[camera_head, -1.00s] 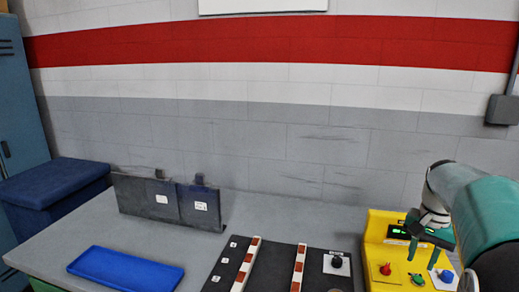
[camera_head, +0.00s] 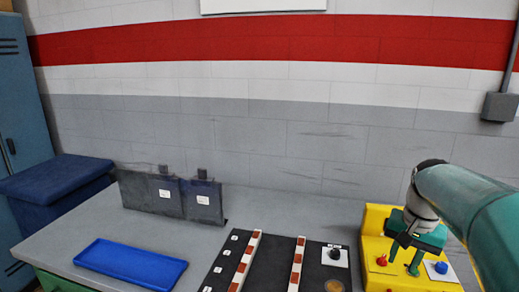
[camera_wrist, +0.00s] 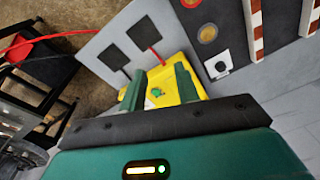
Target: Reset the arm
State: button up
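My gripper (camera_head: 404,258) hangs over the yellow control box (camera_head: 374,221) at the right of the table in the head view. Its two green fingers are apart with nothing held between them. In the wrist view the gripper (camera_wrist: 159,88) is also open, and a green button (camera_wrist: 157,92) on the yellow box (camera_wrist: 168,76) shows between the fingers. My arm and gripper hide part of the box's top. Whether the fingers touch the box cannot be told.
A black board with red-and-white striped bars (camera_head: 243,262) and a black knob (camera_head: 335,254) lies left of the box. A blue tray (camera_head: 130,262) and dark upright panels (camera_head: 170,194) are farther left. Grey table (camera_head: 275,212) is bare behind the board.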

jog(key=s+a+f+n+t, duration=0.2)
jog(key=s+a+n+t, duration=0.2)
jog(key=s+a, duration=1.1)
jog(key=a+n, duration=0.1)
jog(key=n, duration=0.2)
jog(key=shift+s+a, duration=0.25)
jog(key=shift+s, duration=0.15)
jog(key=shift+c, duration=0.4)
